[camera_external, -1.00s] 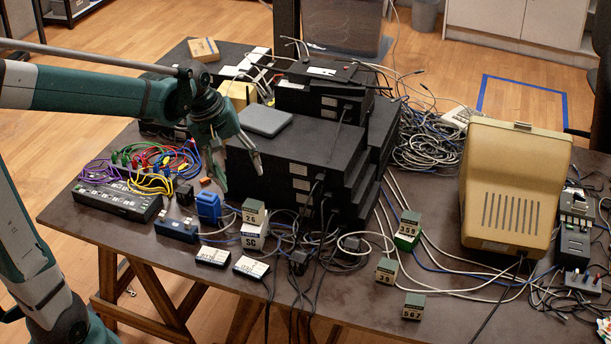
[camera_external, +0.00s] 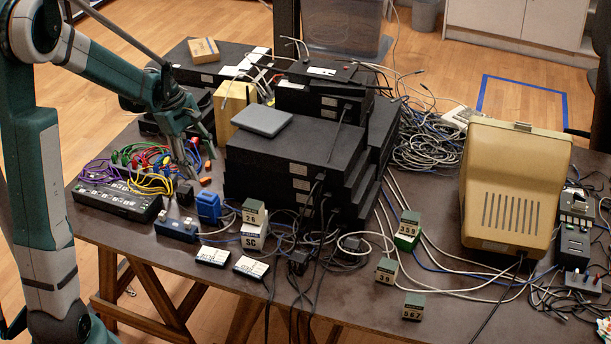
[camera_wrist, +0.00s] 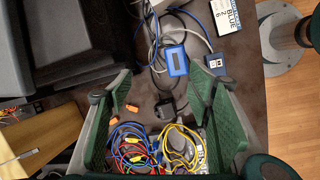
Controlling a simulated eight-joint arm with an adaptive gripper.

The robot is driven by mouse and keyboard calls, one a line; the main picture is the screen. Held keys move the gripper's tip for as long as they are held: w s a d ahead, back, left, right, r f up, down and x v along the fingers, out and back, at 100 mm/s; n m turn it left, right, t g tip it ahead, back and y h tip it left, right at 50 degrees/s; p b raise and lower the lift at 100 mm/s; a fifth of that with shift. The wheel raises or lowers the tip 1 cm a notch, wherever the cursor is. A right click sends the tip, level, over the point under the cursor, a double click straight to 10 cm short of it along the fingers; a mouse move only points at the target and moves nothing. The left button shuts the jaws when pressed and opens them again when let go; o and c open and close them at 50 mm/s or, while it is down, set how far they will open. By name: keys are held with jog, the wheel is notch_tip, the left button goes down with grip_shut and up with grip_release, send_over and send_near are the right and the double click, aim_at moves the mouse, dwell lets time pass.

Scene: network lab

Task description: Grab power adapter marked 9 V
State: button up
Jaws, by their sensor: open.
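No marking reading 9 V can be made out. A small black block (camera_external: 185,193), possibly a power adapter, sits on the table between the black multi-port box (camera_external: 118,200) and a blue box (camera_external: 208,207). In the wrist view a black block with a cable (camera_wrist: 168,108) lies between and below my fingertips. My gripper (camera_external: 202,164) is open and empty, above the table's left part, over the coloured cables' right end. Its two green fingers (camera_wrist: 163,84) show spread apart in the wrist view.
A stack of black boxes (camera_external: 290,160) stands right of my gripper. Coloured cables (camera_external: 150,170) lie at its left, small orange pieces (camera_wrist: 133,108) nearby. Numbered blocks (camera_external: 253,212) and a beige monitor (camera_external: 515,190) stand farther right. The table's front left is partly clear.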

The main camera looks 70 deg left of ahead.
aim_at(188, 187)
jog(key=s+a+f+n, duration=0.1)
jog(key=s+a+f, duration=0.1)
jog(key=a, duration=0.1)
jog(key=s+a+f+n, duration=0.1)
jog(key=s+a+f, duration=0.1)
jog(key=a+f, duration=0.1)
jog(key=s+a+f+n+h, duration=0.1)
jog(key=s+a+f, duration=0.1)
jog(key=a+f, duration=0.1)
jog(key=shift+a+n, duration=0.4)
jog(key=shift+a, duration=0.25)
jog(key=shift+s+a+f, duration=0.35)
jog(key=shift+a+f, duration=0.1)
jog(key=shift+b+x, duration=0.3)
jog(key=shift+x, duration=1)
jog(key=shift+w, duration=0.1)
jog(key=shift+b+x, duration=0.75)
jog(key=shift+x, duration=1.85)
jog(key=shift+w+d, duration=0.1)
jog(key=shift+w, duration=0.1)
jog(key=shift+r, duration=0.1)
jog(key=shift+c, duration=0.2)
